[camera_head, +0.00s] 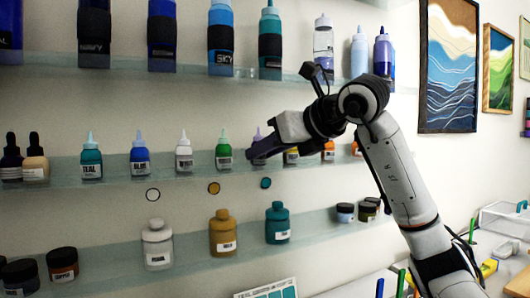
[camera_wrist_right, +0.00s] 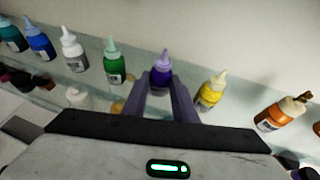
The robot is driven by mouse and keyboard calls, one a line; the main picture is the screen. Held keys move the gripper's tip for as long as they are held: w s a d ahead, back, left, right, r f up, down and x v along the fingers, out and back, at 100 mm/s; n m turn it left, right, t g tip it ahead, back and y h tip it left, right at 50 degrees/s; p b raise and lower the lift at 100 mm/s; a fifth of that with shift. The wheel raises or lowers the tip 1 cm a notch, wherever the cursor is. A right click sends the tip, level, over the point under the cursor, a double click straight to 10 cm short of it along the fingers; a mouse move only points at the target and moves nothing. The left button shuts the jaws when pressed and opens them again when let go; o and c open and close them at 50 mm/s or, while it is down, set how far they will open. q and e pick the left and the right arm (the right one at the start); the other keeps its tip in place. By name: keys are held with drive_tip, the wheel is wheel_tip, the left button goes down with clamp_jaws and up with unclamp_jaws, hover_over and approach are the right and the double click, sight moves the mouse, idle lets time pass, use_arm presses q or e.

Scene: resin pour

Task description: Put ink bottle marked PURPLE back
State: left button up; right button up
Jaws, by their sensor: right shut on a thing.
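The purple ink bottle (camera_wrist_right: 161,74) is between the fingertips of my right gripper (camera_wrist_right: 162,88) in the right wrist view. It is upright at the middle glass shelf, between the green bottle (camera_wrist_right: 114,64) and the yellow bottle (camera_wrist_right: 212,91). Its label and base are hidden by the fingers, so I cannot tell whether it touches the shelf. In the head view only its pale purple tip (camera_head: 258,134) shows above my right gripper (camera_head: 254,154), which is shut on it. My left gripper is not in view.
The middle shelf (camera_head: 120,184) also holds white (camera_head: 184,155), blue (camera_head: 140,157) and teal (camera_head: 91,160) bottles to the left, and an orange bottle (camera_wrist_right: 279,114) to the right. Tall bottles stand on the shelf above. Jars and larger bottles stand on the shelf below.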

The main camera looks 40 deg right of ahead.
drive_tip(key=shift+f, duration=0.25)
drive_tip(key=o, duration=1)
drive_tip(key=shift+r, duration=0.1)
drive_tip(key=shift+r, duration=0.25)
drive_tip(key=v, duration=1.2)
drive_tip(key=shift+d, duration=0.1)
